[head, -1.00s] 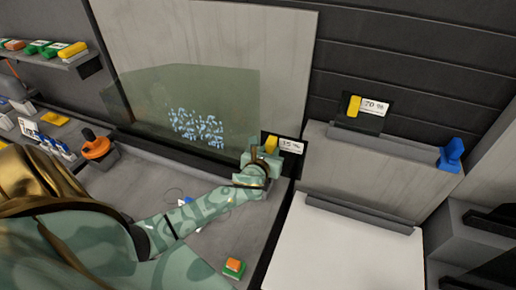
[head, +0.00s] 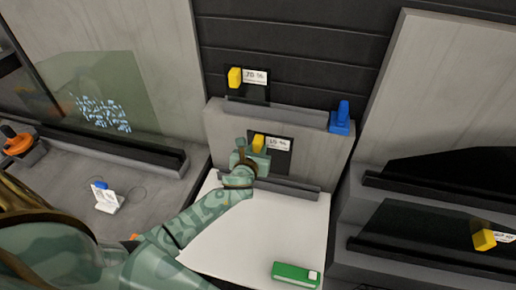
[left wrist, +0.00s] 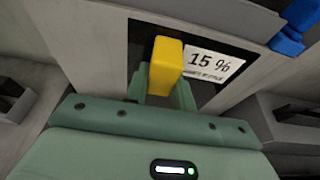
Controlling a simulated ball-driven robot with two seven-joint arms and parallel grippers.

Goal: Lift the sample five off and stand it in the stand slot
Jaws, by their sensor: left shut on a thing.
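My left gripper (head: 250,151) is shut on the yellow grip (head: 258,143) of a dark sample plate (head: 281,161). Its white label reads 15 % in the left wrist view (left wrist: 212,64). The plate is roughly upright in front of a grey stand (head: 222,130), just above the stand's lower ledge (head: 300,190). Whether its bottom edge touches the ledge is hidden. Another sample (head: 255,92), labelled 70 % with a yellow grip, stands on the upper ledge (head: 300,116). My right gripper is not in view.
A blue clip-like object (head: 341,119) sits at the stand's top right. A green block (head: 296,275) lies on the white surface (head: 235,265). At right, dark panels stand on shelves, one with a yellow grip (head: 484,239). Tinted glass (head: 92,92) stands at left.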

